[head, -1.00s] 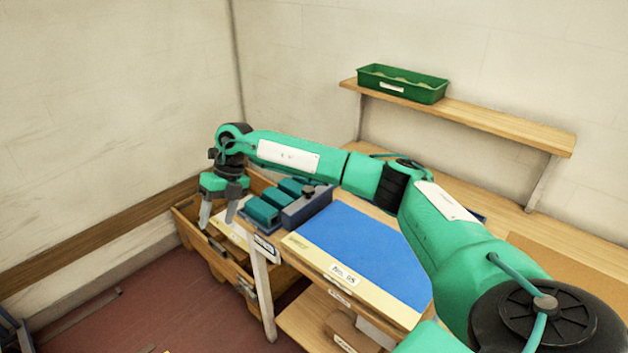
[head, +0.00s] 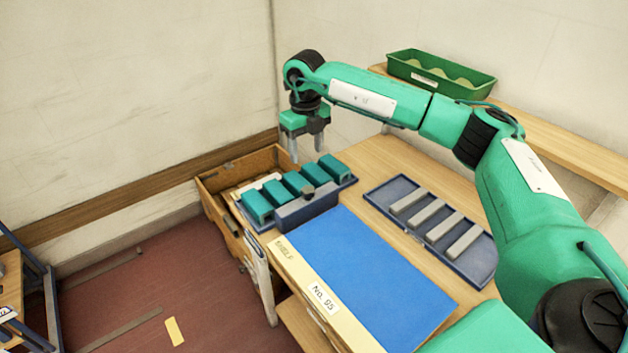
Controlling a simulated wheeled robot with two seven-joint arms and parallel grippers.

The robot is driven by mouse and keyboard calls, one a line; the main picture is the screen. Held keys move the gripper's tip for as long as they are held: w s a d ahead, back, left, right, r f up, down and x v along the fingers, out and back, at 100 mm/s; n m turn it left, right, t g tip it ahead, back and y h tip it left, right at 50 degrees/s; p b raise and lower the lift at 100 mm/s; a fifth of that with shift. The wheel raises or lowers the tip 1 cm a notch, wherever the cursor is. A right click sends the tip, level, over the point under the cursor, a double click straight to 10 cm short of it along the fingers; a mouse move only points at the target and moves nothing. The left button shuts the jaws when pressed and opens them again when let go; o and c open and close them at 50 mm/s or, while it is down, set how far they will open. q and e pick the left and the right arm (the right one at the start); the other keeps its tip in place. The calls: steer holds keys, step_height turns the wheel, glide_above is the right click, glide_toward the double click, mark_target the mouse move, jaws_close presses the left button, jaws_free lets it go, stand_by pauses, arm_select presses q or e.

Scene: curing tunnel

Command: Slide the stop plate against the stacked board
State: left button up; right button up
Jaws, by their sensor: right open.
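A row of several teal blocks (head: 258,207) stands on a thin blue-grey board at the far left corner of the table. A long slate-grey bar with a dark knob, which looks like the stop plate (head: 300,213), stands along the near side of the row. I cannot tell whether it touches the blocks. My right gripper (head: 307,148) is open and empty, pointing down above and behind the row, apart from the blocks and the bar. My left gripper is out of view.
A blue mat (head: 365,285) covers the table's near part. A slate tray (head: 480,255) with grey bars lies to the right. A wooden crate (head: 215,205) stands at the table's left end. A green bin (head: 440,78) sits on the wall shelf (head: 555,135).

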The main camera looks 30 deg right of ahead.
steer(key=p, duration=0.2)
glide_above(308, 189)
step_height(308, 189, down, 6)
steer(key=shift+s+r, duration=0.1)
steer(key=shift+r, duration=0.15)
step_height(308, 189, down, 6)
steer(key=shift+a+r+p, duration=0.1)
steer(key=shift+r+p, duration=0.1)
steer(key=shift+p, duration=0.3)
steer(key=shift+f, duration=0.7)
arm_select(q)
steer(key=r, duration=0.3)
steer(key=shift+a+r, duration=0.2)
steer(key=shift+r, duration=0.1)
